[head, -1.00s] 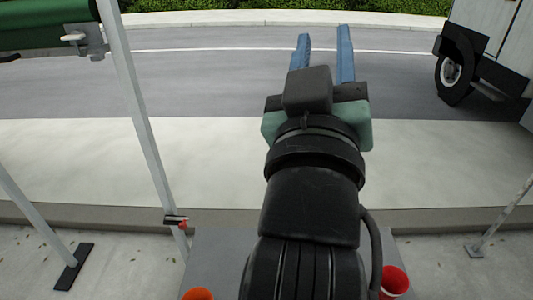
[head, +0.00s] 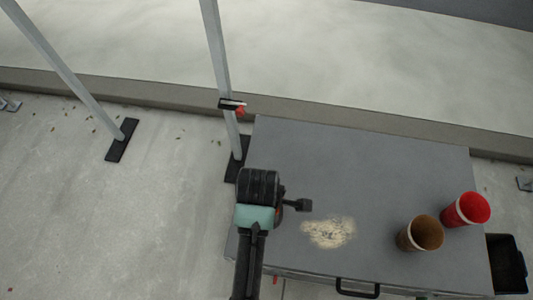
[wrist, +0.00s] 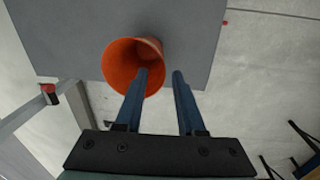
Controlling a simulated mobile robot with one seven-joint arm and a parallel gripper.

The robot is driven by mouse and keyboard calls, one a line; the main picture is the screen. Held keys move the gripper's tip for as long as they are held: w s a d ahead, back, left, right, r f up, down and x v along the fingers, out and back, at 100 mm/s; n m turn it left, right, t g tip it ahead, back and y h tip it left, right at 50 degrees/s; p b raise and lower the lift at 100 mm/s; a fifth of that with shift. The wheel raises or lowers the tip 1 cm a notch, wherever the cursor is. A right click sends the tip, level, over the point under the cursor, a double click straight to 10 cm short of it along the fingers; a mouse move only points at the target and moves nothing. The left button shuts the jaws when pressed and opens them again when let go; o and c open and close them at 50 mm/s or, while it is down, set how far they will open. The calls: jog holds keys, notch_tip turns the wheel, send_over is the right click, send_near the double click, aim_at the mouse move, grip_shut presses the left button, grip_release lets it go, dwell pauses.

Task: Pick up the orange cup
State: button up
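The orange cup (wrist: 115,58) stands on the grey table in the wrist view, its open mouth towards the camera. My gripper (wrist: 159,72) is open and empty. Its left blue finger overlaps the cup's mouth, and its right finger lies just right of the cup's rim. I cannot tell whether either finger touches the cup or how deep the left one reaches. In the head view my gripper's teal body shows at the left part of the table, with its fingers hidden. The orange cup is not clearly visible there, apparently covered by my arm.
The grey tabletop (head: 350,165) also carries a brown cup (head: 408,240) and a red cup (head: 455,217) at the right, and a pale crumbly patch (head: 328,232). A metal pole (head: 216,50) stands by the table's far left corner. A dark bin (head: 507,262) is right of the table.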

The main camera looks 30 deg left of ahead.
jog(key=f, duration=0.2)
jog(key=f+b, duration=0.1)
jog(key=f, duration=0.4)
jog(key=shift+w+a+f, duration=0.15)
jog(key=shift+w+f, duration=0.2)
jog(key=shift+f, duration=0.05)
grip_shut()
